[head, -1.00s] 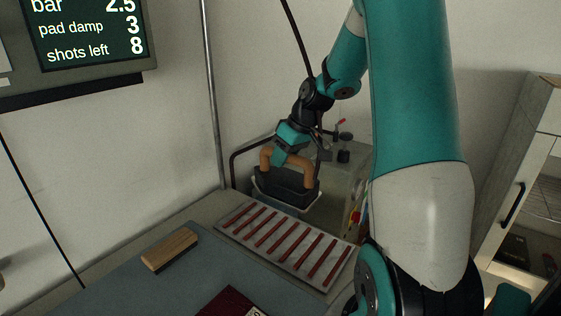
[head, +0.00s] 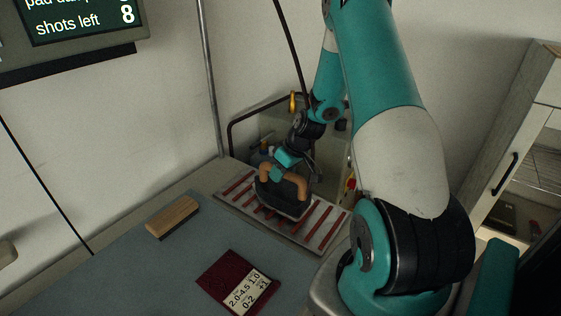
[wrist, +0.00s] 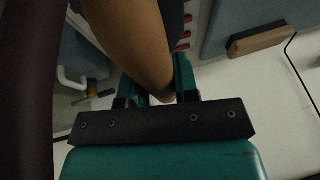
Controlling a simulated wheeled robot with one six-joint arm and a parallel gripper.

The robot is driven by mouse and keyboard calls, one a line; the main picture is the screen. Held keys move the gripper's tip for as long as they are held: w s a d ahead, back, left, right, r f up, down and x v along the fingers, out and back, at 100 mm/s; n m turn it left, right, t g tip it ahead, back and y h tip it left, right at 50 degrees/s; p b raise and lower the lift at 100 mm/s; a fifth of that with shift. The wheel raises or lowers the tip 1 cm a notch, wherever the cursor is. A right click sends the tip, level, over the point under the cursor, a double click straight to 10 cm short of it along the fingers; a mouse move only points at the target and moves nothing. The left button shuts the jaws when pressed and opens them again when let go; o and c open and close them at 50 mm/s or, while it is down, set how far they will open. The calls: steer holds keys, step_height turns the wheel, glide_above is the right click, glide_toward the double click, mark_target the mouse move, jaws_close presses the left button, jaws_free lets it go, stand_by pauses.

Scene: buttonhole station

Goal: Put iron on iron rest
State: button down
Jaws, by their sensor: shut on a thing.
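The iron (head: 284,199) has a dark body and a tan arched handle. My gripper (head: 281,171) is shut on the handle from above. In the wrist view the tan handle (wrist: 138,40) runs between my gripper's teal fingers (wrist: 152,92). The iron rest (head: 325,226) is a pale metal plate with red strips at the back of the table. The iron is upright over the left-middle part of the rest and hides some strips. I cannot tell whether its sole touches the strips or hangs slightly above them.
A wooden block (head: 172,217) lies on the blue-grey table pad (head: 150,275), left of the rest. A dark red cloth piece with a label (head: 236,283) lies in front. A thin grey pole (head: 212,80) stands behind left. A machine with a dark tube frame is behind the rest.

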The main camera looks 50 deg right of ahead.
steer(key=shift+f, duration=0.3)
steer(key=shift+f, duration=0.15)
steer(key=c, duration=0.9)
jaws_free()
steer(key=shift+o, duration=0.2)
